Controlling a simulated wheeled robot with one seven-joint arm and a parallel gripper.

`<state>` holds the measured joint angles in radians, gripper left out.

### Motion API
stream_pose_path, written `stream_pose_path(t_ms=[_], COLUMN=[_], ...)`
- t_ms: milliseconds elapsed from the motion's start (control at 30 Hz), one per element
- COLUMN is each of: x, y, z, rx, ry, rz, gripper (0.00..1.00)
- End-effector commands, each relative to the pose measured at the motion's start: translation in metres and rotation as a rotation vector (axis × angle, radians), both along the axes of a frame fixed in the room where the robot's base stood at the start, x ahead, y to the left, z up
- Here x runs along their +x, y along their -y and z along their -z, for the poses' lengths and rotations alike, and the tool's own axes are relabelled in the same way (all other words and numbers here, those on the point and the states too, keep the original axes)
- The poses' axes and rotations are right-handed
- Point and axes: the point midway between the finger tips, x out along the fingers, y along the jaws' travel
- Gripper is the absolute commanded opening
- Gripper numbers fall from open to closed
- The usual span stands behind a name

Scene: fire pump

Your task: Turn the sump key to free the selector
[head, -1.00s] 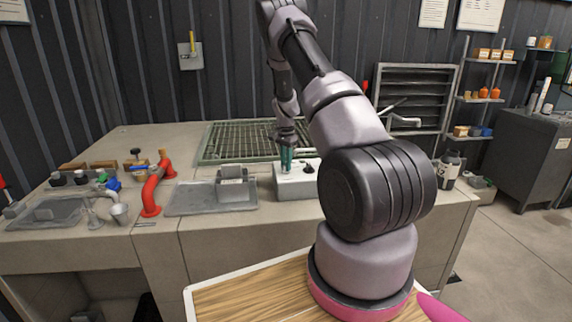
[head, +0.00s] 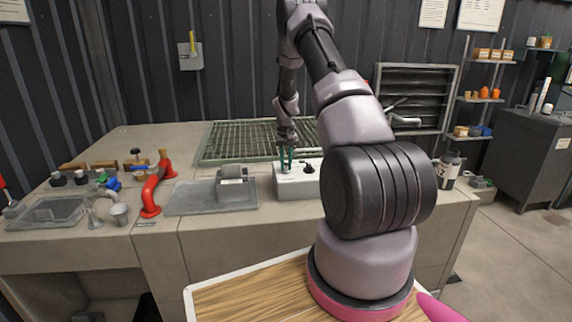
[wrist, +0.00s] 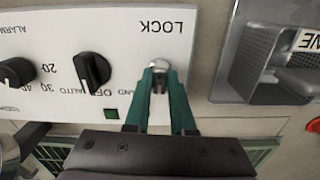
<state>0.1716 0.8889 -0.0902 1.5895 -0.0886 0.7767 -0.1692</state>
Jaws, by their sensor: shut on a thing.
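The sump key (wrist: 160,66) is a small silver piece in the lock on the white control panel, beside the word LOCK in the wrist view. My gripper (wrist: 160,78) is shut on it, its green fingers converging at the key. In the head view my gripper (head: 286,166) points down onto the left part of the control box (head: 298,188). The selector (wrist: 92,69) is a black knob beside the lock, with AUTO and OFF lettering near it; it also shows in the head view (head: 309,168). The fingers hide part of the key and some lettering.
Another black knob (wrist: 17,72) with an ALARM label and numbers sits beyond the selector. A grey block on a tray (head: 232,190) stands left of the box, with a red pipe (head: 153,187) farther left. A green grating (head: 225,143) lies behind.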

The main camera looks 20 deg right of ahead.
Motion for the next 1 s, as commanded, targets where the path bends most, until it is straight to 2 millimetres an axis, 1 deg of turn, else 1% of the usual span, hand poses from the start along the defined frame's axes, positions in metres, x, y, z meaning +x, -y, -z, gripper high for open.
stream_pose_path(t_ms=[300, 733, 767, 800, 833, 1000], x=[0.0003, 0.0001, 0.0002, 0.0001, 0.0001, 0.0000], y=[-0.0001, -0.0001, -0.0002, -0.0001, -0.0001, -0.0001], z=[-0.0001, 0.0000, 0.0000, 0.0000, 0.0000, 0.0001], rx=[0.001, 0.000, 0.000, 0.000, 0.000, 0.000], ry=[0.001, 0.000, 0.000, 0.000, 0.000, 0.000], rz=[-0.080, -0.088, -0.088, -0.087, -0.087, -0.086], gripper=[0.00, 0.00, 0.30, 0.45, 0.53, 0.53])
